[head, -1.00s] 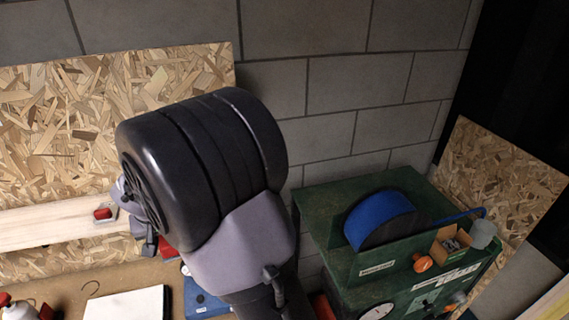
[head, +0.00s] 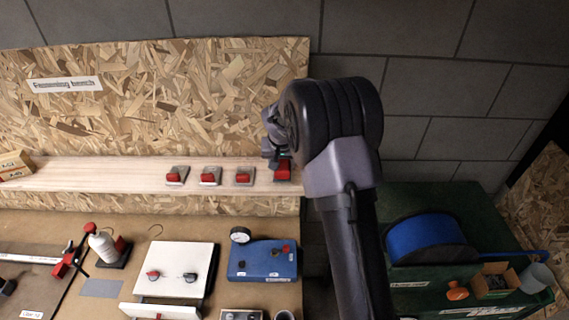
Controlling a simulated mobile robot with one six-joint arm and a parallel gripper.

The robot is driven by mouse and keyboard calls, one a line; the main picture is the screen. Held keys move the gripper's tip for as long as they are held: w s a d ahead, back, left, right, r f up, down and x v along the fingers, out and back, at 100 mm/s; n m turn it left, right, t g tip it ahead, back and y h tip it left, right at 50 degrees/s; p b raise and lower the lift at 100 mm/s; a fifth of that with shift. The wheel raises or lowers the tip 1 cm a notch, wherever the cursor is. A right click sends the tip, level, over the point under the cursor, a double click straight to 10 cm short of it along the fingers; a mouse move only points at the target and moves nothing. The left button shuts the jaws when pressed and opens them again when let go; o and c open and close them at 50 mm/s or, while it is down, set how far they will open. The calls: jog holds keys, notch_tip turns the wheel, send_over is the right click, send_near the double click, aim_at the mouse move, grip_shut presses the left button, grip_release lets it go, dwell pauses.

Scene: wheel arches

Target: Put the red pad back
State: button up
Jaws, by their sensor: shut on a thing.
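My gripper (head: 279,158) is at the right end of the pale wooden shelf, in front of the chipboard. It is shut on a red pad (head: 282,171), a small red block that shows just below the jaws. My arm hides part of the gripper. I cannot tell whether the pad touches the shelf. Several similar red pieces on grey plates sit in a row on the shelf: one (head: 175,176) at left, one (head: 210,177) in the middle and one (head: 244,177) closest to my gripper.
Below the shelf is a bench with a blue box (head: 262,261), a white panel (head: 172,270) and a white bottle (head: 103,245). A green cabinet with a blue reel (head: 428,238) stands at right. Small cardboard boxes (head: 14,164) sit at the shelf's left end.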

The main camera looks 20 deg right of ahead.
jog(key=p+x, duration=0.1)
jog(key=x, duration=0.3)
jog(key=shift+s+d, duration=0.1)
jog(key=shift+d, duration=0.1)
jog(key=shift+f, duration=0.15)
jog(key=o, duration=1.3)
